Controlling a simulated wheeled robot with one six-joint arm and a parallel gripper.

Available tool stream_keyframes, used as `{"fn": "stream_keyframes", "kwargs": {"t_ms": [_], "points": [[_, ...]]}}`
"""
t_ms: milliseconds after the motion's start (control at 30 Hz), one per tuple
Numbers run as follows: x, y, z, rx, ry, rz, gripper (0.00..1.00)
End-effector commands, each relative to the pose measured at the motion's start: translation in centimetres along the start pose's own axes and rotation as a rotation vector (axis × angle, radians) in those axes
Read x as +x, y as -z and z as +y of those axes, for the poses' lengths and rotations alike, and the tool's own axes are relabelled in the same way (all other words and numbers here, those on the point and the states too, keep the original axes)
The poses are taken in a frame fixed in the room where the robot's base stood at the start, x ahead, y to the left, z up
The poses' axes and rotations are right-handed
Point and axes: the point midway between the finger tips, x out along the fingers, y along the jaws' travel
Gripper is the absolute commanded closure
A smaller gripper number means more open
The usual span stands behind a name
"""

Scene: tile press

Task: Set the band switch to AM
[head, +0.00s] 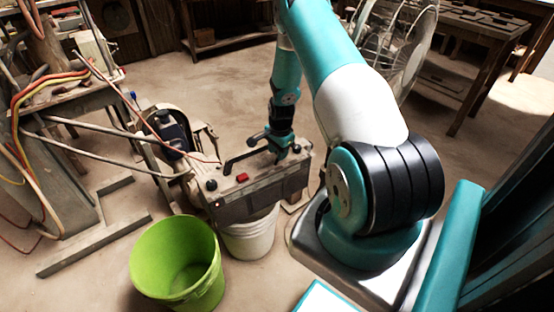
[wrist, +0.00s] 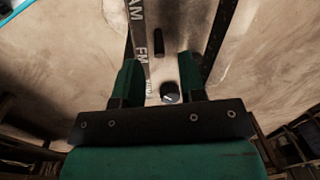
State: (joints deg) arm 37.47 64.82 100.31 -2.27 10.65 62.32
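The radio-like box (head: 258,190) sits on a white bucket, its top strip facing up. In the wrist view, the strip carries large "AM" (wrist: 137,10) and "FM" (wrist: 141,48) lettering, with a smaller unreadable label below. A dark round knob (wrist: 168,92) with a light pointer mark lies between my fingers. A dark upright-looking bar (wrist: 159,42) stands farther up the strip. I cannot tell which one is the band switch or its setting. My gripper (wrist: 160,76) is open, fingers on either side of the knob; contact is unclear. In the head view, my gripper (head: 281,153) is over the box's right part.
The box top also has a red button (head: 242,177), a black handle (head: 240,160) and a dark knob (head: 210,184). The white bucket (head: 250,238) is underneath, with a green bucket (head: 178,262) at front left. Cables and a machine stand left. A fan (head: 397,40) stands behind.

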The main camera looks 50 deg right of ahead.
Motion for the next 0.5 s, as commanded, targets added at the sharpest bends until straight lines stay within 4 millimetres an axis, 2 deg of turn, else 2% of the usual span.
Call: {"fn": "stream_keyframes", "kwargs": {"t_ms": [33,200,500], "points": [[1.0,0.0,0.1,0.000,-0.002,-0.001,0.63],[3.0,0.0,0.0,0.000,-0.001,-0.001,0.63],[3.6,0.0,0.0,0.000,0.000,0.000,0.63]]}}
